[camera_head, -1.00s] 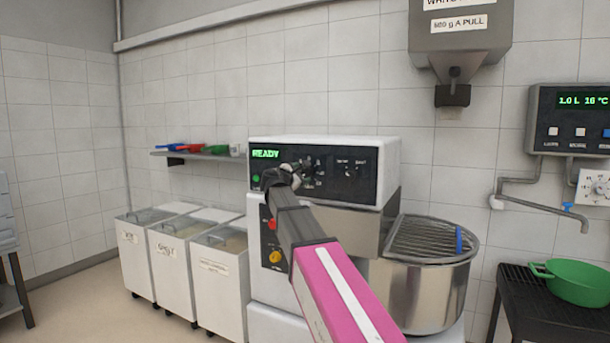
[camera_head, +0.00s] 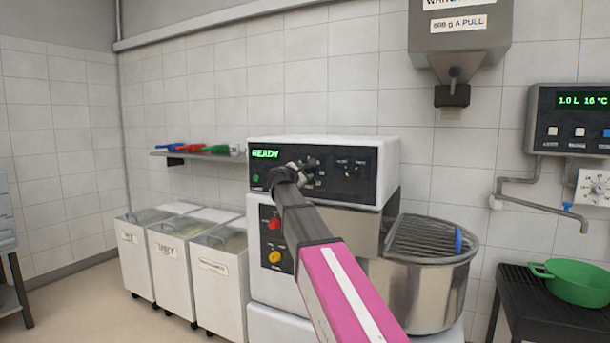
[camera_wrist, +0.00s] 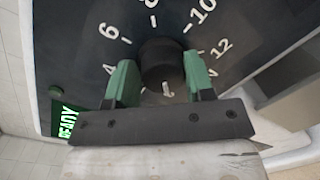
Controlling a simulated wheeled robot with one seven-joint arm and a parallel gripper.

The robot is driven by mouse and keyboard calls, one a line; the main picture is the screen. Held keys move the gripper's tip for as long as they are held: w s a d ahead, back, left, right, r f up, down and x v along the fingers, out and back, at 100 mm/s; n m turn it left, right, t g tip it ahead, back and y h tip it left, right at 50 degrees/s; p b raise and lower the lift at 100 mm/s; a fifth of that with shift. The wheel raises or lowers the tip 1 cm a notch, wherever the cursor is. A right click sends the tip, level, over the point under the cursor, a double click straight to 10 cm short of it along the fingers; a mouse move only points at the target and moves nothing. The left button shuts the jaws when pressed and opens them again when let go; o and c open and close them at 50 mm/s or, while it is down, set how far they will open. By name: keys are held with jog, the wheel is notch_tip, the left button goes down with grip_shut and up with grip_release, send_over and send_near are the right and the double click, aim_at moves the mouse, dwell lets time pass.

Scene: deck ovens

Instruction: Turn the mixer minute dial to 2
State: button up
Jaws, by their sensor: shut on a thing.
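The mixer (camera_head: 345,155) has a black front panel with a green READY display. In the wrist view, the minute dial (camera_wrist: 160,58) is a round black knob ringed by white numbers, with 4, 6, 8, 10 and 12 readable. My gripper (camera_wrist: 161,80) has its green fingers on either side of the dial, shut on it. In the head view, my gripper (camera_head: 304,168) is at the panel and hides most of this dial. A white mark shows just below the knob in the wrist view. I cannot tell where the dial points.
A second small dial (camera_head: 350,170) is to the right on the panel. Red and yellow knobs (camera_head: 274,257) sit below. The mixer bowl (camera_head: 420,290) has a wire guard. Labelled bins (camera_head: 222,285) stand left. A green pan (camera_head: 578,285) is on a black table at right.

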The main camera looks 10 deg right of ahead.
jog(key=shift+s+d+f, duration=0.1)
jog(key=shift+s+f, duration=0.05)
jog(key=shift+s+f+m+g+y, duration=0.1)
jog(key=shift+m+g+y, duration=0.1)
jog(key=shift+m, duration=1.9)
jog(key=shift+s+m+g+y, duration=0.1)
jog(key=shift+m+y, duration=0.1)
jog(key=shift+m, duration=1.9)
jog(key=o, duration=0.8)
jog(key=shift+w, duration=0.1)
jog(key=shift+c, duration=0.2)
jog(key=shift+o, duration=0.3)
jog(key=shift+w, duration=0.1)
